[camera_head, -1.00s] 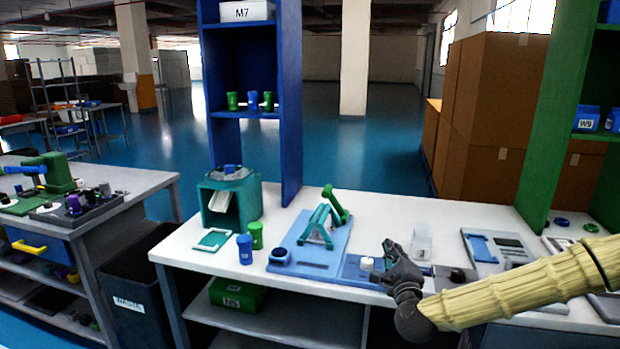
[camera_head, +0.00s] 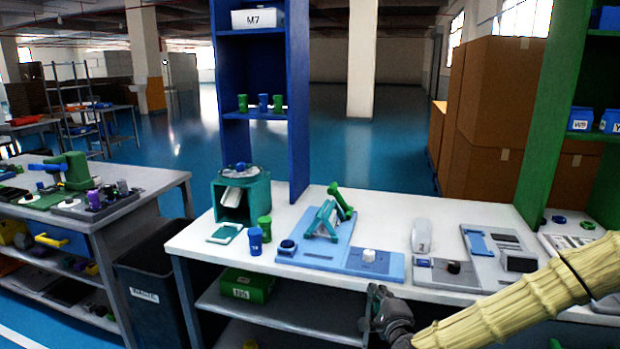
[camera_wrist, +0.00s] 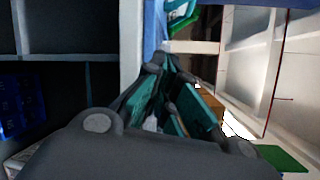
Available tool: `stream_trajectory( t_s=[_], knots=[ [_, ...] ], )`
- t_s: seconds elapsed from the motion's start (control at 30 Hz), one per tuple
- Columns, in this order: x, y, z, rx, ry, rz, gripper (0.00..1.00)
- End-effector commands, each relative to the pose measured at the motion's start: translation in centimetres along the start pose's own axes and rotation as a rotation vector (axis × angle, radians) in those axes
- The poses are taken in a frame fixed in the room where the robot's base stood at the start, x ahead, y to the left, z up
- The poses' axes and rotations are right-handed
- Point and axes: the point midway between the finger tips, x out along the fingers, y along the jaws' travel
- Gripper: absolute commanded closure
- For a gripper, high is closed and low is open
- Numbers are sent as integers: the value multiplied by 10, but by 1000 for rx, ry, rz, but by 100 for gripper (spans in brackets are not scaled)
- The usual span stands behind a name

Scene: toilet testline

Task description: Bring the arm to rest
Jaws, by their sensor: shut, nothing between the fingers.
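My gripper (camera_head: 376,302) is dark grey and hangs in front of the white table's (camera_head: 330,272) front edge, just below the tabletop level, in the head view. My arm in its yellowish ribbed sleeve comes in from the right. In the wrist view my gripper (camera_wrist: 165,85) fills the lower middle; its fingers are together and hold nothing. A blue board (camera_head: 315,250) with a green lever fixture (camera_head: 328,215) and a white knob (camera_head: 369,256) lie on the table beyond the gripper, apart from it.
A teal box machine (camera_head: 240,200) stands at the table's left, with a blue cup (camera_head: 255,242) and a green cup (camera_head: 265,228) beside it. Grey panels (camera_head: 490,245) lie at the right. A waste bin (camera_head: 150,285) stands left of the table; a green bin (camera_head: 246,285) sits on the shelf below.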

Motion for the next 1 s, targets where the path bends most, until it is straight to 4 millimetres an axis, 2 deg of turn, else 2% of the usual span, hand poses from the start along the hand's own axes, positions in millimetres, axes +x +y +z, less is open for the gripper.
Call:
stream_trajectory(
  t_s=[0.17,0.27,0.4,0.47,0.6,0.8,1.0],
  knots=[
    [-26,68,16,-165,-51,168,100],
    [-54,117,20,-294,-95,297,100],
    [-102,182,20,-487,-177,479,100],
    [-126,207,18,-570,-219,557,100],
    [-187,258,6,-760,-326,735,100],
    [-279,304,-23,-1014,-503,976,100],
    [-368,321,-60,-1231,-700,1192,100]
  ],
)
